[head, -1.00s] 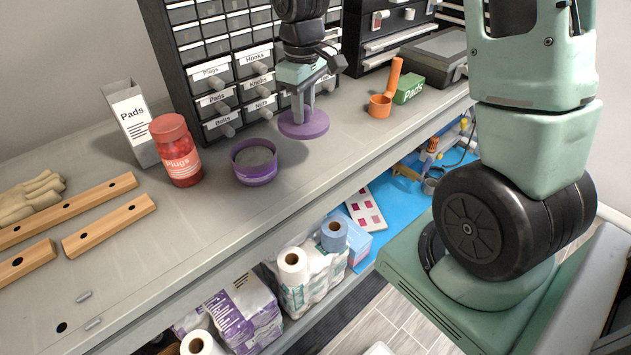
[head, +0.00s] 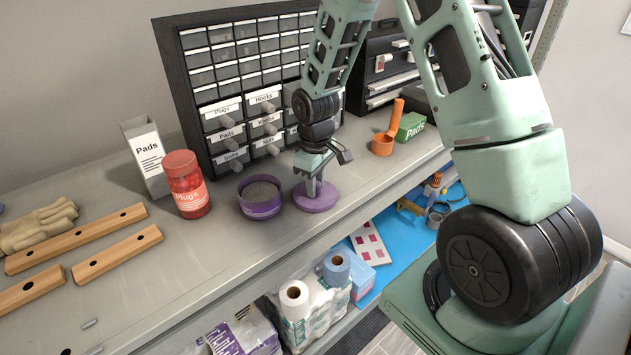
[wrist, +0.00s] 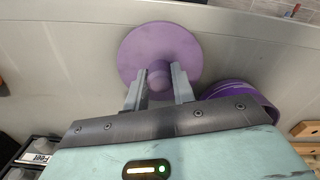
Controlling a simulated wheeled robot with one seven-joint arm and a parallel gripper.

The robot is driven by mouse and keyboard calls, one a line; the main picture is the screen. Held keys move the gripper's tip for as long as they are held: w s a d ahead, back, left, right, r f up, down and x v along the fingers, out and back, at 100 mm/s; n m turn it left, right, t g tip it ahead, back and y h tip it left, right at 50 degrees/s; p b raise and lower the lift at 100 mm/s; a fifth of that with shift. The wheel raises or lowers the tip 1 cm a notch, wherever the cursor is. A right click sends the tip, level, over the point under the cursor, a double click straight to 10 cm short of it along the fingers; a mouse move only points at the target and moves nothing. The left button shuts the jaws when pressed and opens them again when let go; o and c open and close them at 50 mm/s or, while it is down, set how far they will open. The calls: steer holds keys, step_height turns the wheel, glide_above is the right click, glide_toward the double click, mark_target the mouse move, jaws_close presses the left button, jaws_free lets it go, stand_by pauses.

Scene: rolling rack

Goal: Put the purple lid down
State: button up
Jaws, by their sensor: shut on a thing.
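The purple lid (head: 316,199) is a flat disc with a round knob. It is level at the worktop's surface, beside the purple tub (head: 260,206); I cannot tell for sure whether it touches the worktop. My gripper (head: 314,186) points down from above and is shut on the lid's knob. In the wrist view the lid (wrist: 135,50) lies beyond my fingers (wrist: 160,82), with the knob (wrist: 159,78) between them. The tub stands open with grey inside, close to the lid's left; its rim also shows in the wrist view (wrist: 262,103).
A drawer cabinet (head: 236,103) stands behind the lid. An orange scoop (head: 383,142) and a green box (head: 411,126) are to the right. A red jar (head: 187,187) and wooden bars (head: 118,255) are left. Bare worktop (head: 222,245) lies in front of the tub.

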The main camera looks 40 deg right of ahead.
steer(key=shift+f, duration=0.25)
steer(key=o, duration=1)
steer(key=shift+r, duration=0.1)
steer(key=shift+c, duration=0.2)
